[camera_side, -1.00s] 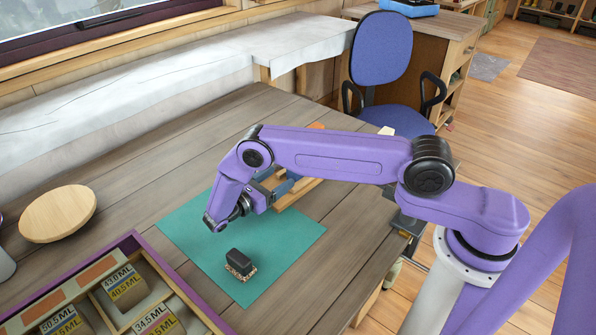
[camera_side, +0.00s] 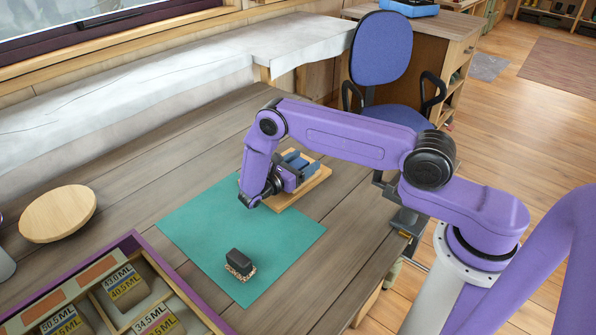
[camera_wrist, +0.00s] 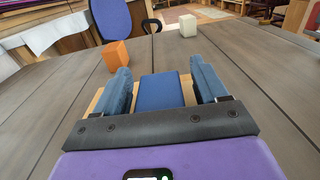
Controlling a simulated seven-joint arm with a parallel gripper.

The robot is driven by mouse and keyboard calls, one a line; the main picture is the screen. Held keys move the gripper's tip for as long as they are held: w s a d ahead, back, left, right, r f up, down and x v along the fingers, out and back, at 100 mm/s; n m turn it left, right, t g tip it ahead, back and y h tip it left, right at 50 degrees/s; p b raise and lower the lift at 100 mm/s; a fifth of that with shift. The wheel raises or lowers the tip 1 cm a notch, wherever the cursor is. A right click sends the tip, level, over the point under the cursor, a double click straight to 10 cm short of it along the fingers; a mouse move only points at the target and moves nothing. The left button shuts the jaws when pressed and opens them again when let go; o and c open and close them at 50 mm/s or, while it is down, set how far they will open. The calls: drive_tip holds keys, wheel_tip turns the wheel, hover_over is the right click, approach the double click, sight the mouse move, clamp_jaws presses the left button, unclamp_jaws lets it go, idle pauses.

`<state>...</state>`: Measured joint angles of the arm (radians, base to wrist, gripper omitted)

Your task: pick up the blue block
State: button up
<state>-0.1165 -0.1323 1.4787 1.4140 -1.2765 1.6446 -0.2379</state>
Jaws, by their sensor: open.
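The blue block (camera_wrist: 161,91) lies on a light wooden board in the wrist view, between the two blue-grey fingers of my gripper (camera_wrist: 160,68). A gap shows on each side of the block, so the fingers stand beside it and do not visibly touch it. In the side view my gripper (camera_side: 296,164) is low over the wooden board (camera_side: 316,183), at the far corner of the teal mat. There the fingers and the block are close in colour and hard to tell apart. My gripper is open.
An orange block (camera_wrist: 116,55) and a cream block (camera_wrist: 188,25) stand beyond the board. A dark brush-like object (camera_side: 239,263) lies on the teal mat (camera_side: 205,225). A purple-edged tray (camera_side: 180,283) and a round wooden disc (camera_side: 57,213) are at the left.

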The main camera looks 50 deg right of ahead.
drive_tip(key=c, duration=1.1)
drive_tip(key=shift+r, duration=0.15)
